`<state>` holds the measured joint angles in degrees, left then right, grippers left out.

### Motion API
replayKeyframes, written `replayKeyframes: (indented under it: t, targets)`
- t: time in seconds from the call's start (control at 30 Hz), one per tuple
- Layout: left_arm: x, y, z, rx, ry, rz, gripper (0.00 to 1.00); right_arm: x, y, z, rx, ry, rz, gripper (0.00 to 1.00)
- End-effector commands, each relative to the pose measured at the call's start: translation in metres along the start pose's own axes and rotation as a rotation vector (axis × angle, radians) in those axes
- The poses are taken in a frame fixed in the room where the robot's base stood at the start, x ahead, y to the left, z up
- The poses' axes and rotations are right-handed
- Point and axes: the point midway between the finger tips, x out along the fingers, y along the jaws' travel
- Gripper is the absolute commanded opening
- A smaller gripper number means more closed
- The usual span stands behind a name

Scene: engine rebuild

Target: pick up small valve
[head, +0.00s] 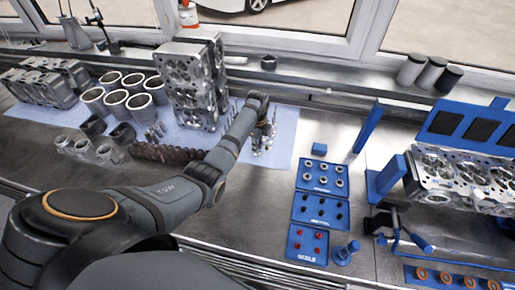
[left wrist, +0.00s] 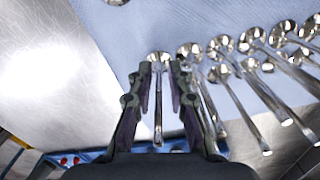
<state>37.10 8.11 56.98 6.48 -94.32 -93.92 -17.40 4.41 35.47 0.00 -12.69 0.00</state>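Several silvery valves with round heads and thin stems lie in a row on the blue mat in the left wrist view. One small valve (left wrist: 158,110) lies between the fingers of my left gripper (left wrist: 161,68), its head at the fingertips and its stem running back toward the palm. The fingers stand apart, with a gap on each side of the stem. Other valves (left wrist: 238,98) lie close on the right, one just beside the right finger. In the head view my left gripper (head: 262,121) is over the valve group (head: 262,143) and partly hides it. My right gripper is not in view.
A cylinder head (head: 190,85) stands upright left of the gripper, with cylinder liners (head: 115,103) beyond. Blue trays (head: 320,177) of small parts stand right of the blue mat (head: 284,135). Bare metal bench lies between.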

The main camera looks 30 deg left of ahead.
Motion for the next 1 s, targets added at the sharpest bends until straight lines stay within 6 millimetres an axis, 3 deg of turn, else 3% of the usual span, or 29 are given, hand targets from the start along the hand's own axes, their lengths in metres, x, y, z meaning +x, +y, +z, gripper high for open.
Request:
replayKeyframes:
  t: [0.03,0.13,0.63,0.8,1.0]
  targets:
    - [0.000,0.000,0.000,0.000,0.000,0.000,0.13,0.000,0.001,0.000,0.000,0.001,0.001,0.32]
    - [0.000,0.000,0.000,0.000,0.000,0.000,0.00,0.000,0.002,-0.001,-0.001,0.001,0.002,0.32]
    - [-0.005,-0.001,0.000,-0.001,0.000,-0.001,0.00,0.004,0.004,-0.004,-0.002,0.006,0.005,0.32]
    - [-0.028,-0.002,0.001,-0.001,-0.002,-0.006,0.00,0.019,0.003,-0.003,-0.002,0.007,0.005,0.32]
    - [-0.070,0.022,-0.027,0.001,0.001,-0.006,0.00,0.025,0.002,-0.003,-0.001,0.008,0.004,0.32]
